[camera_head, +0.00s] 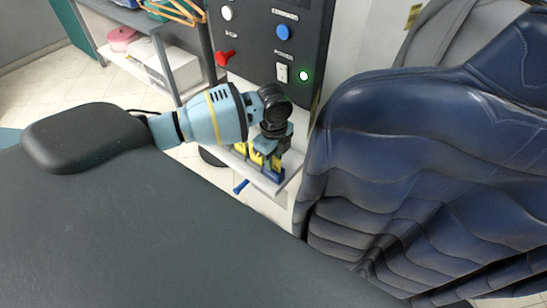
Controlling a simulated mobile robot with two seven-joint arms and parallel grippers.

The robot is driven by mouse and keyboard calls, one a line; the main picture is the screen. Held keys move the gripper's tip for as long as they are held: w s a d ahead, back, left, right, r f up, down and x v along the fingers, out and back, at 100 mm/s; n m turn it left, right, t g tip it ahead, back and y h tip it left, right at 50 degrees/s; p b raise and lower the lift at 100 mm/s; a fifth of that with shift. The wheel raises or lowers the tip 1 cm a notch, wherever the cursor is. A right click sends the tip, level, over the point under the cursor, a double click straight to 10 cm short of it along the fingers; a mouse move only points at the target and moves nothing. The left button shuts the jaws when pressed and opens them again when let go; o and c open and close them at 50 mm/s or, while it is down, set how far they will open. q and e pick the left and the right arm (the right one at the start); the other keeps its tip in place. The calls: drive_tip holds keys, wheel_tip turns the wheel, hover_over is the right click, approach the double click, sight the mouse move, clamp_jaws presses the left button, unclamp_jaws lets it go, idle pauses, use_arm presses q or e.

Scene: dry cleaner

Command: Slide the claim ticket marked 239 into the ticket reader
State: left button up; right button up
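Several yellow cards or tickets (240,148) stand in a row on a small light shelf (291,172) below a dark control panel. No number on them can be read. My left gripper (266,162) points down among the yellow pieces, with its wrist just above them. Its fingertips are small and partly hidden, so I cannot tell whether it is open or shut on one. A blue block (274,174) sits at the shelf's near end. I cannot clearly identify the ticket reader. My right gripper is not in view.
The dark panel (255,50) carries a red lever (225,57), a blue button (283,32), a white switch (282,73) and a lit green button (304,76). Dark blue garments (420,150) crowd the right. A grey padded board (130,230) fills the front left.

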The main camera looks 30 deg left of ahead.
use_arm(q)
wheel_tip(320, 180, up, 7)
drive_tip(key=shift+r, duration=0.15)
idle(0.5)
